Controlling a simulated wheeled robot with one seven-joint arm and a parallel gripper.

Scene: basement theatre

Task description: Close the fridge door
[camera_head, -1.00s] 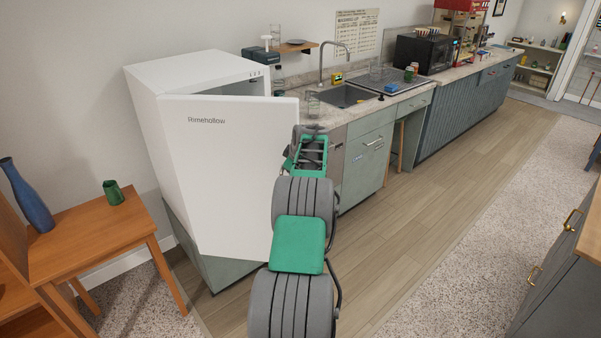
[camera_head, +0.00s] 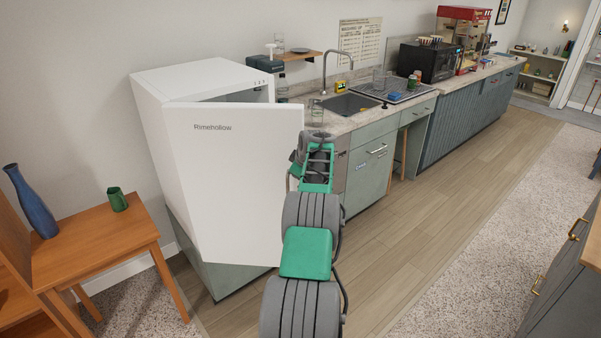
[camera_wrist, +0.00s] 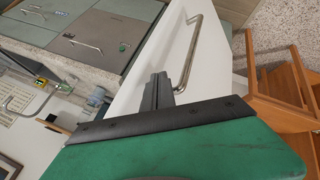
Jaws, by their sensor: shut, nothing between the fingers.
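The white fridge (camera_head: 195,76) stands at the left end of the counter on a green base. Its door (camera_head: 230,175), lettered "Rimehollow", is ajar, with a dark gap at the top showing the inside. In the wrist view a white panel, which looks like the door, carries a curved metal handle (camera_wrist: 190,55). My gripper (camera_wrist: 158,90) is shut and empty, with its dark fingers close to one end of the handle. I cannot tell whether they touch it or the door. In the head view my arm hides the gripper and the handle.
A wooden table (camera_head: 95,240) with a blue vase (camera_head: 32,203) and a green mug (camera_head: 117,199) stands left of the fridge. The counter (camera_head: 350,118) with a sink runs right. A grey cabinet (camera_head: 565,285) is at the right; wooden floor (camera_head: 440,215) is clear between.

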